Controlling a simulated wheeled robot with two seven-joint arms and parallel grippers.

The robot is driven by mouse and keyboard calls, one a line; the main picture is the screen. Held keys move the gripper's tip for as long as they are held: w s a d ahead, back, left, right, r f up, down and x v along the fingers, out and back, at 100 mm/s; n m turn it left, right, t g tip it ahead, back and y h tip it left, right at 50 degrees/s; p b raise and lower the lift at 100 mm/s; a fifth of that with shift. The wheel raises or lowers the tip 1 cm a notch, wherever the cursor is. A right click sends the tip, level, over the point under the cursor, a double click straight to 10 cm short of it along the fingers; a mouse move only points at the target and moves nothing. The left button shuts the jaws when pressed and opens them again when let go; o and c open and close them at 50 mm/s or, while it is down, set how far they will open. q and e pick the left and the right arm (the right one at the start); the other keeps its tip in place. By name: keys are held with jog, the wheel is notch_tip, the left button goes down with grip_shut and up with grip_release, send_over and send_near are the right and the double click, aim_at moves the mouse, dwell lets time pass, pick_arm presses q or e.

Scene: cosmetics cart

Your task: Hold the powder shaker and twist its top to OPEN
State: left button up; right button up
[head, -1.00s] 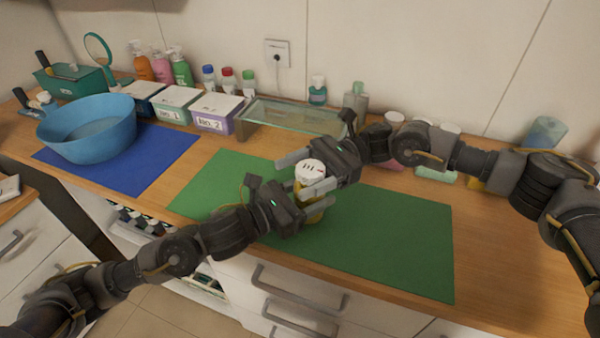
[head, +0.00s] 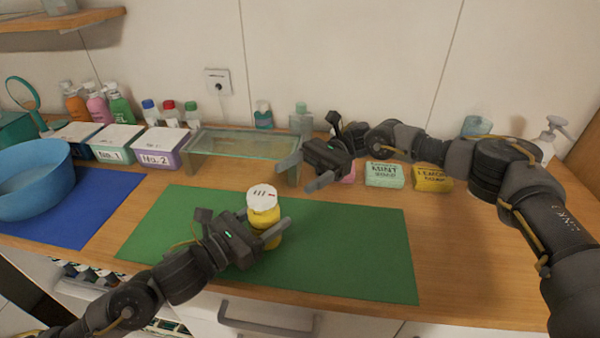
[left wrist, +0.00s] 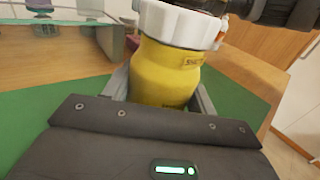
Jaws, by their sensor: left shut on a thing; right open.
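The powder shaker has a yellow body (head: 270,233) and a white top (head: 262,200) with dark marks on it. It stands upright over the green mat (head: 350,245); I cannot tell whether its base touches the mat. My left gripper (head: 268,232) is shut around the yellow body from the lower left. In the left wrist view the yellow body (left wrist: 165,72) sits between the two fingers, with the white top (left wrist: 182,24) above it. My right gripper (head: 303,172) is open and empty, behind and to the right of the shaker, apart from it.
A glass shelf (head: 243,145) stands behind the mat, with white-lidded boxes (head: 160,147) to its left. A blue basin (head: 30,180) sits on a blue mat at the left. The mat's right part is clear.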

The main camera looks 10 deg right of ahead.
pick_arm(q)
jog(key=o, duration=1.1)
jog(key=shift+a, duration=0.1)
